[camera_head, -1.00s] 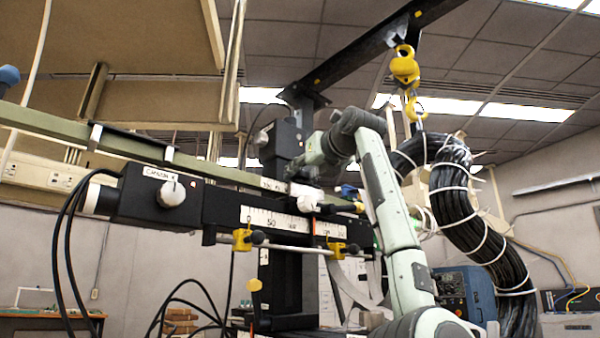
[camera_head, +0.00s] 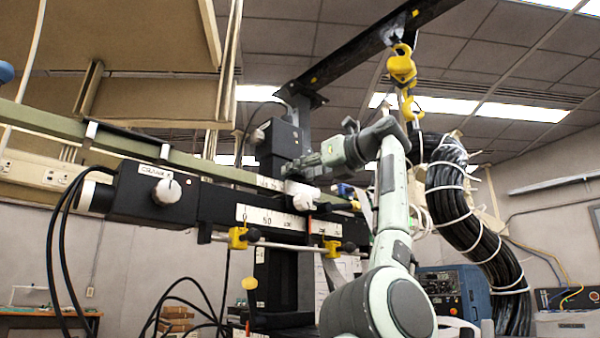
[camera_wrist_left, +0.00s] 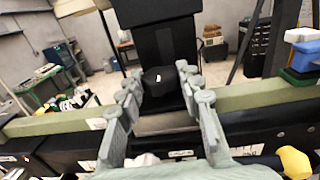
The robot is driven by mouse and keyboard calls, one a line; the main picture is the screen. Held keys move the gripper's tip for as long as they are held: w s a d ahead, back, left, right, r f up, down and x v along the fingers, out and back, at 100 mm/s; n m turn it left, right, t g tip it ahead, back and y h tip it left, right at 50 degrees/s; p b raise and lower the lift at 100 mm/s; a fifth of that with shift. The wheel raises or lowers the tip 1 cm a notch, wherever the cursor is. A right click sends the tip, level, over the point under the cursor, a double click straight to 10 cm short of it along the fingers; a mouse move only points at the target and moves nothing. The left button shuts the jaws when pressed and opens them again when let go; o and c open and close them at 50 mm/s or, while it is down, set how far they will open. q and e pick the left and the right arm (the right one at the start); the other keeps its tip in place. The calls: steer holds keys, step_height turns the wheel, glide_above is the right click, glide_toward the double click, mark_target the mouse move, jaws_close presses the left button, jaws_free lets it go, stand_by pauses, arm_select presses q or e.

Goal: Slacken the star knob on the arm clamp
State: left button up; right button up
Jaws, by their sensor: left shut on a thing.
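The star knob (camera_wrist_left: 158,80) is dark, with a small white mark, and sits at the foot of a black column (camera_wrist_left: 168,42) in the left wrist view. My left gripper (camera_wrist_left: 160,76) has its two grey fingers on either side of the knob, shut on it. In the head view my left gripper (camera_head: 298,164) reaches in at the column's front, above the black arm (camera_head: 222,204) with its white scale. The knob itself is hidden there behind the gripper. My right gripper is in neither view.
A long green bar (camera_head: 50,122) runs behind the black arm. A yellow hoist hook (camera_head: 402,66) and a thick black cable bundle (camera_head: 455,200) hang at the right.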

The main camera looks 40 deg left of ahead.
arm_select(q)
steer(key=o, duration=0.9)
steer(key=d, duration=1.2)
steer(key=shift+s, duration=0.35)
